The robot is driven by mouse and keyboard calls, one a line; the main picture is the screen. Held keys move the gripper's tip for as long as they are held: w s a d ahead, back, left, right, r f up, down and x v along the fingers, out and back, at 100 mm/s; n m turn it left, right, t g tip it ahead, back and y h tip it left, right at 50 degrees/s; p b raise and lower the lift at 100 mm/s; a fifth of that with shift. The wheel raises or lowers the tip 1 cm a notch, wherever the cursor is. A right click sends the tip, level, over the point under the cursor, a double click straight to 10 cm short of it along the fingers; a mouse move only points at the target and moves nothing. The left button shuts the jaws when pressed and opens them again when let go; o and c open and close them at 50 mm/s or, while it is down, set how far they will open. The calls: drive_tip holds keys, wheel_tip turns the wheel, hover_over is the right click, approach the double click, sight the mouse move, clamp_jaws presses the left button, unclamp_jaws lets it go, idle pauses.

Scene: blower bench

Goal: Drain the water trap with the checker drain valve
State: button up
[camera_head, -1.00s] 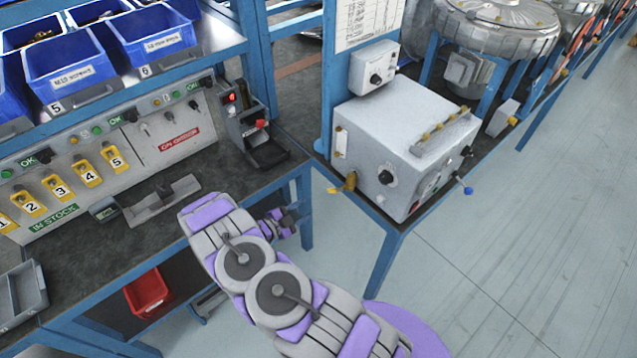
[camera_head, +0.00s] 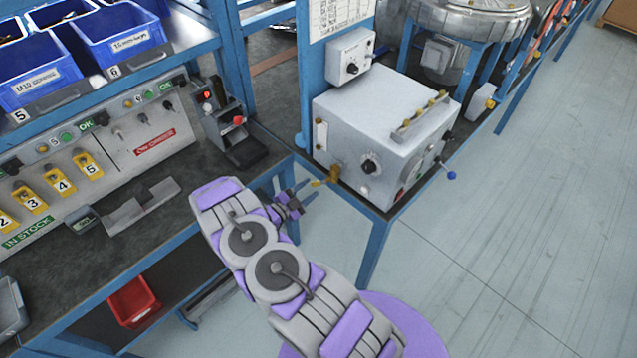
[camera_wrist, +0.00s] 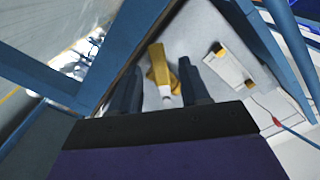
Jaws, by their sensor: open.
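The checker is a light grey box (camera_head: 378,135) at the bench corner in the head view. Its yellow drain valve (camera_head: 328,177) sticks out low on its left side. A pale, narrow fitting with yellow ends (camera_head: 320,134), possibly the water trap, is above the valve. My gripper (camera_head: 303,193) is open, just left of and slightly below the valve. In the wrist view, the yellow valve (camera_wrist: 159,66) shows between and beyond the fingers (camera_wrist: 158,88), with no contact visible. The pale fitting (camera_wrist: 229,66) lies to its right. Any water level is too small to tell.
A blue bench frame (camera_head: 376,250) surrounds the checker's bench, with a leg below its corner. A small stand with a red light (camera_head: 222,120) is on the left bench. Blue bins (camera_head: 122,35) stand above. The floor (camera_head: 500,230) at right is clear.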

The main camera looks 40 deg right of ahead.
sight(315, 185)
drive_tip(key=d, duration=0.6)
drive_tip(key=shift+w+f+b, duration=0.1)
drive_tip(key=shift+w+b, duration=0.05)
drive_tip(key=shift+b, duration=0.2)
drive_tip(key=shift+a, duration=0.15)
drive_tip(key=shift+c, duration=0.4)
clamp_jaws()
